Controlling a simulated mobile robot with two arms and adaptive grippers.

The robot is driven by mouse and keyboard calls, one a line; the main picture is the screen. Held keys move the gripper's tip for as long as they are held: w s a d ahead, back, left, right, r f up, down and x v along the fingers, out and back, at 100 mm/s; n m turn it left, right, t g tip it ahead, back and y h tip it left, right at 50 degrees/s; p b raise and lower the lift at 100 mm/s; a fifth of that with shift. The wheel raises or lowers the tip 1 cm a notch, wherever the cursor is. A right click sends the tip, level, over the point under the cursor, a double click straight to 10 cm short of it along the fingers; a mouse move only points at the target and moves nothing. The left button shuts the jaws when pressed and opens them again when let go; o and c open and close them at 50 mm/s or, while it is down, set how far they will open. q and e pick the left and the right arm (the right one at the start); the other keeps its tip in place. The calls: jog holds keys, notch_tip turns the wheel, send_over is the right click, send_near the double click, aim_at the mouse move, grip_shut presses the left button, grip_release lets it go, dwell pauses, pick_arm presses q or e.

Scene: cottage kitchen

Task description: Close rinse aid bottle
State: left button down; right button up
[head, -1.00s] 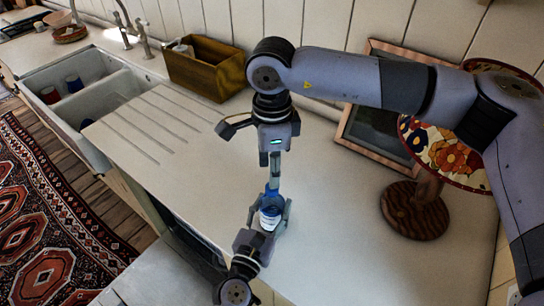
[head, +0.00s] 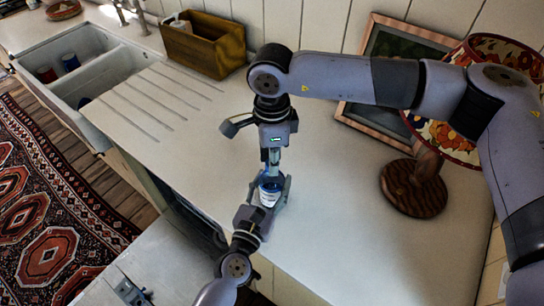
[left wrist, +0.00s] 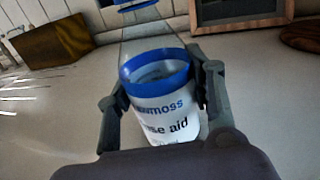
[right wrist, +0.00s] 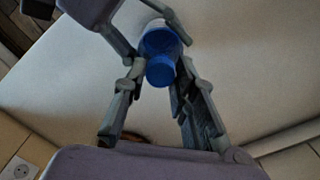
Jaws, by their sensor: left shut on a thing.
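The rinse aid bottle (head: 270,190) stands upright on the counter, with a white label and blue band (left wrist: 160,108). Its clear upper part narrows upward. The blue cap (right wrist: 160,70) shows in the right wrist view; whether it is seated I cannot tell. My left gripper (head: 270,197) is shut around the bottle's lower body, one finger on each side in the left wrist view. My right gripper (right wrist: 160,80) points down from above, its fingers apart on both sides of the cap with small gaps. In the head view it hides the bottle's top.
A double sink (head: 82,50) with cups lies at left. A wooden box (head: 203,45) stands at the back. A framed picture (head: 350,115) and a lamp with a wooden base (head: 413,190) are at right. The counter around the bottle is mostly clear.

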grip_shut()
jog(key=o, duration=0.6)
grip_release()
jog(key=shift+r, duration=0.1)
pick_arm(q)
jog(key=c, duration=0.7)
grip_release()
pick_arm(e)
notch_tip(320, 180, up, 12)
jog(key=shift+f, duration=0.1)
pick_arm(q)
jog(key=shift+s, duration=0.1)
